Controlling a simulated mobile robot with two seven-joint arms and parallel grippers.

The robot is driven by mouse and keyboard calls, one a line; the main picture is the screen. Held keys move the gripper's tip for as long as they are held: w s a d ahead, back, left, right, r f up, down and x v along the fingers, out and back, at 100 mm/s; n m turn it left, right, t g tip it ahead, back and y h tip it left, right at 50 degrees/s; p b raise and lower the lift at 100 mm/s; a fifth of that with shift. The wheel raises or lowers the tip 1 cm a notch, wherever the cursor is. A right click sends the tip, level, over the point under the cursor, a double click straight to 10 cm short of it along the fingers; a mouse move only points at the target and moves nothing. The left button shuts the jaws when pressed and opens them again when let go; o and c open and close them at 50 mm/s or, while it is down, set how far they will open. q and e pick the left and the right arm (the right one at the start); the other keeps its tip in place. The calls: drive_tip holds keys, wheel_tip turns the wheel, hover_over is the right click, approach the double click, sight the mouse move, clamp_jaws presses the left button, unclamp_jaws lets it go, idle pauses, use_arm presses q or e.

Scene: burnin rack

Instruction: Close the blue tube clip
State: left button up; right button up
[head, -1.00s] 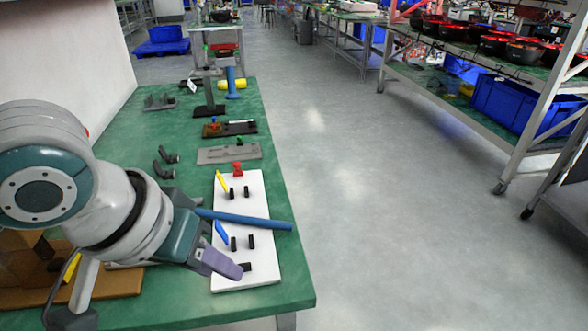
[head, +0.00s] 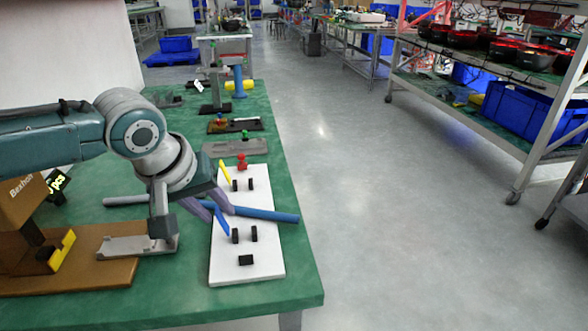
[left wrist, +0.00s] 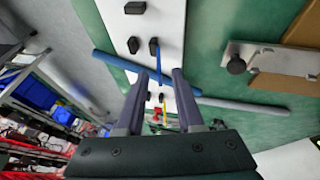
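The blue clip (head: 221,222) is a slim blue lever on a white board (head: 262,269), tilted up beside two black posts (head: 246,234). In the left wrist view the blue clip (left wrist: 158,62) shows just beyond my fingertips. A blue tube (head: 266,214) lies across the board, past the clip. My left gripper (head: 215,209) is over the board's left edge, close to the clip and tube. Its purple fingers are apart with nothing visibly held; the gap also shows in the left wrist view (left wrist: 158,84). Whether a finger touches the clip cannot be told. My right gripper is out of view.
A yellow clip (head: 225,171) and a red piece (head: 242,161) are at the board's far end. A grey rod (head: 125,201) and a brown base with a metal fixture (head: 126,246) lie left. Several fixtures stand farther back on the green table (head: 185,306).

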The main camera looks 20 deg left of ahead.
use_arm(q)
drive_tip(key=shift+w+f, duration=0.3)
drive_tip(key=shift+f, duration=0.25)
clamp_jaws()
